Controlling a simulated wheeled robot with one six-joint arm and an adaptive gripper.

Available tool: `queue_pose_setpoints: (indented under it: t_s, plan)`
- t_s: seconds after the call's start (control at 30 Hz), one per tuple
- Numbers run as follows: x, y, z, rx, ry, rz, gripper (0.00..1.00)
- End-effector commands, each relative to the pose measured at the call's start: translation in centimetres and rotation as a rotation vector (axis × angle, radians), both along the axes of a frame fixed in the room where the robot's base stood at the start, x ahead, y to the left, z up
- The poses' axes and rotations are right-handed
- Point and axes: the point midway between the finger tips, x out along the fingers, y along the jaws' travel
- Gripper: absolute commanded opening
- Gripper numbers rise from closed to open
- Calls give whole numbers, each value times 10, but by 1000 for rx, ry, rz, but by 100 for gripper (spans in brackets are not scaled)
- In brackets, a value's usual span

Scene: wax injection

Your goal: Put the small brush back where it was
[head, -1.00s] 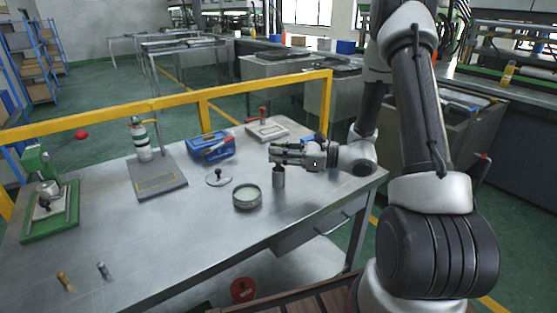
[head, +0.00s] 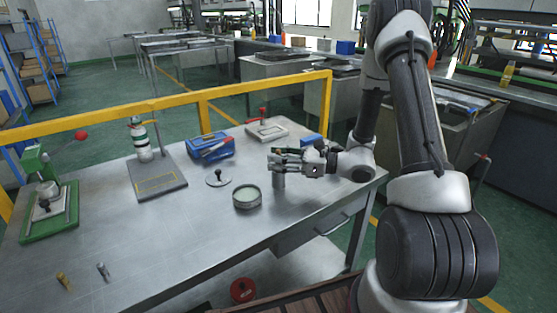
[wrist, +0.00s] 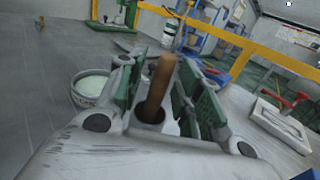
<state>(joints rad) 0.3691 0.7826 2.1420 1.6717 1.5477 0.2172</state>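The small brush shows in the wrist view as a brown wooden handle (wrist: 157,85), standing slightly tilted with its lower end in a dark opening. Its bristles are hidden. The opening looks like the mouth of the small metal cup (head: 278,181), which stands on the bench in the head view, just under my gripper (head: 283,160). In the wrist view my gripper (wrist: 160,68) has its two green-padded fingers apart, one on each side of the handle, with gaps visible between handle and pads. The brush cannot be made out in the head view.
A round tin with pale green contents (head: 247,196) stands left of the cup. Behind are a stand with a black knob (head: 218,178), a blue toolbox (head: 210,146) and a tray with a red-handled tool (head: 267,131).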

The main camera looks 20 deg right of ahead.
Motion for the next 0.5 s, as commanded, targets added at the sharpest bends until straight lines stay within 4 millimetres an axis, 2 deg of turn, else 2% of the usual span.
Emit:
queue_pose_setpoints:
  t_s: [0.17, 0.5]
  plan:
    - [-9, -21, 1, 0, 0, -5, 35]
    - [-43, -87, 1, 0, -1, -4, 35]
